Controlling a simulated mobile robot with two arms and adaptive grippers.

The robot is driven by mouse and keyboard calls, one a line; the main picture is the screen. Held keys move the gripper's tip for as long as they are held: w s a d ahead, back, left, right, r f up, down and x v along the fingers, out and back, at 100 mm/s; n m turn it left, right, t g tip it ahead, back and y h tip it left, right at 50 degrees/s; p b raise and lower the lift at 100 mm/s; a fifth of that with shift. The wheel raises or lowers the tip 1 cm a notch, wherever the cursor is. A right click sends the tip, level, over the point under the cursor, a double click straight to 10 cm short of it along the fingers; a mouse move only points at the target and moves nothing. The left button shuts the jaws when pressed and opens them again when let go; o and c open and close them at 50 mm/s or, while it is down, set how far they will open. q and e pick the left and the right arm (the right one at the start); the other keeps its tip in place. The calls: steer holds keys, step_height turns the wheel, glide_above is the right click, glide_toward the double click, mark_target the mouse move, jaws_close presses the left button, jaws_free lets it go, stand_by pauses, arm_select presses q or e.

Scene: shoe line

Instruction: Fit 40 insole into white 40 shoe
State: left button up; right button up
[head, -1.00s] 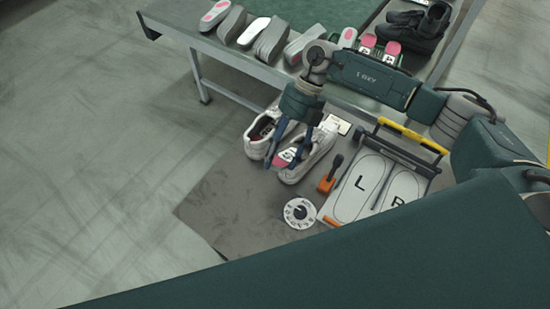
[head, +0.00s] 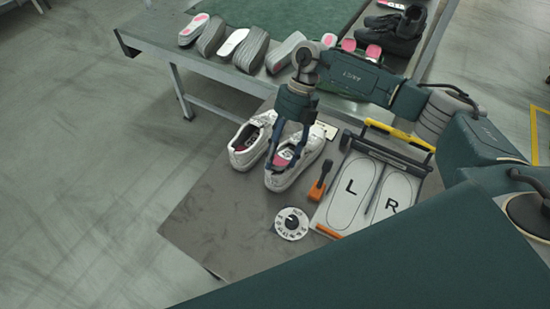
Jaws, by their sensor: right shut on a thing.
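Two white shoes stand side by side on the grey mat (head: 215,215), the left one (head: 243,155) and the right one (head: 283,183). Their size marks are too small to read. My right gripper (head: 285,160) points down into the right shoe's opening. It is shut on a pink insole (head: 284,154) with a pale patch, which shows between the fingers inside the opening. Fingers and shoe sides hide part of the insole, so I cannot tell whether it lies flat. My left gripper is out of view.
Right of the shoes are an orange-based lever (head: 318,183), a white dial (head: 291,223) and a board with L and R outlines (head: 350,207). Behind, a table (head: 190,55) bears several insoles, soles and black shoes (head: 400,32). The mat's front left is clear.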

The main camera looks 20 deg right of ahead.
mark_target(283, 155)
steer(key=shift+w+d+f+b, duration=0.3)
steer(key=shift+w+d+b, duration=0.05)
steer(key=shift+d, duration=0.15)
steer(key=shift+w+d+f+b, duration=0.25)
steer(key=shift+w+d+b, duration=0.05)
steer(key=shift+d, duration=0.15)
steer(key=shift+f, duration=0.1)
steer(key=shift+s+f+t+h+p, duration=0.15)
steer(key=shift+f+t+h+p, duration=0.25)
steer(key=shift+f+h, duration=0.15)
steer(key=shift+f, duration=0.15)
steer(key=o, duration=1.1)
steer(key=shift+o, duration=0.2)
steer(key=shift+a+r, duration=0.1)
steer(key=shift+r, duration=0.1)
steer(key=shift+r+p, duration=1.15)
steer(key=shift+r, duration=0.25)
